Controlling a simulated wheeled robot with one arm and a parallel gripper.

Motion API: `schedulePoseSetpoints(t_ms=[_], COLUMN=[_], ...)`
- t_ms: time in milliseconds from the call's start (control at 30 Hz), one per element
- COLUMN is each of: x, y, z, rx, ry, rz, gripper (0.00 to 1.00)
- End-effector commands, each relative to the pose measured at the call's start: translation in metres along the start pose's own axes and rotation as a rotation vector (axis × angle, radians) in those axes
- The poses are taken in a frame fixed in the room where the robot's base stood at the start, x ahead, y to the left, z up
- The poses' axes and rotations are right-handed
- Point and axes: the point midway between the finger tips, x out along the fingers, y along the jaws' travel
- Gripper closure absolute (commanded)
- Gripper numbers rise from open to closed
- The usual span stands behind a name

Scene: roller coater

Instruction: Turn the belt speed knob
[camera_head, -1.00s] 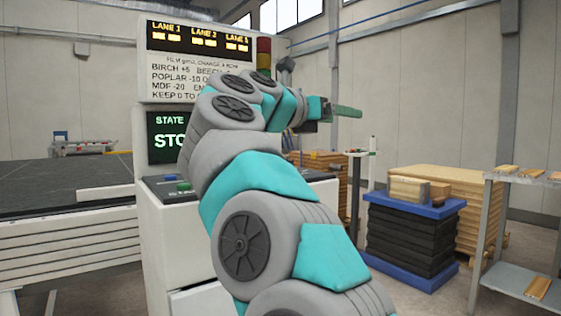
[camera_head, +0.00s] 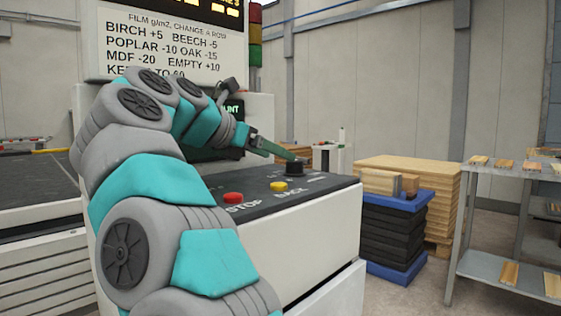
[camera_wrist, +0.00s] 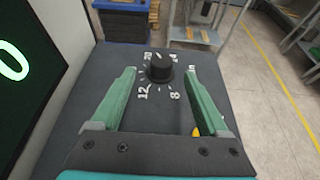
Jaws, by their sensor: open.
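A black round knob (camera_head: 294,167) stands on the dark top panel of the machine console, near its far right corner. In the wrist view the knob (camera_wrist: 160,68) sits between and just beyond the fingertips, with a ring of white marks and numbers such as 12 and 8 around it. My gripper (camera_head: 282,154) has green fingers and reaches toward the knob from the left. In the wrist view my gripper (camera_wrist: 161,72) is open, one finger on each side of the knob, with visible gaps. Whether this is the belt speed knob cannot be read from its label.
A red STOP button (camera_head: 233,198) and a yellow BACK button (camera_head: 279,187) are on the console panel (camera_head: 325,183) in front of the knob. A sign with film values stands behind. A blue-topped stack (camera_head: 398,200) and a grey shelf (camera_head: 510,165) are at right, beyond floor space.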

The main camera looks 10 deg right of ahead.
Motion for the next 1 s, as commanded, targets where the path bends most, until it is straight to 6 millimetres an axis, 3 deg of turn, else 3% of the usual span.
schedulePoseSetpoints(t_ms=[500, 867, 1000], x=[0.068, 0.075, 0.075], y=[0.0, 0.0, 0.0], z=[0.0, 0.0, 0.0], rx=[-0.003, -0.001, -0.001], ry=[0.001, 0.0, 0.0], rz=[-0.002, -0.001, -0.001], gripper=[0.22, 0.22, 0.34])
